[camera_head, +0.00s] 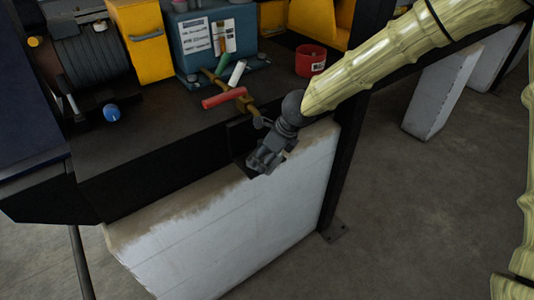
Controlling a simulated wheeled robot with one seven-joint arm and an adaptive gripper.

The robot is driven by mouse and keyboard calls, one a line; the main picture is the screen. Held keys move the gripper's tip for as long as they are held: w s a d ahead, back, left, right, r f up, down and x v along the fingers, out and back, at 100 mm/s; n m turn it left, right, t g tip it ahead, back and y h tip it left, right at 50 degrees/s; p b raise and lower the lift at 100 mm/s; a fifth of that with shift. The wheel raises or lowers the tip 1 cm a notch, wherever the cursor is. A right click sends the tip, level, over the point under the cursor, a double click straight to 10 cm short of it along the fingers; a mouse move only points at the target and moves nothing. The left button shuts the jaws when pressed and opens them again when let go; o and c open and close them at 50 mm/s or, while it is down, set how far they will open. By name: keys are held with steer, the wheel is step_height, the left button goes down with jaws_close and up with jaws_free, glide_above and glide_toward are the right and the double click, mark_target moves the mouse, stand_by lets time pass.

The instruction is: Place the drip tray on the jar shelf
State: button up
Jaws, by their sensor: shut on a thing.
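My gripper (262,160) is at the front edge of the dark bench, above the white block, pointing down and left. It is shut on a dark, flat-sided piece (238,140), which I take to be the drip tray. The gripper covers part of this piece, and its dark colour blends into the bench front, so its outline and tilt are unclear. I cannot tell whether it touches the bench or the block. I cannot pick out a jar shelf for certain.
The dark bench (150,125) holds a red-handled valve (224,98), a red cup (310,61), a blue knob (111,113), a teal box (208,40) and a yellow box (143,40). A white block (225,225) stands below. A dark post (345,150) rises at right.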

steer(key=shift+f, duration=0.15)
steer(key=o, duration=1.2)
steer(key=b+v, duration=0.2)
steer(key=v, duration=1)
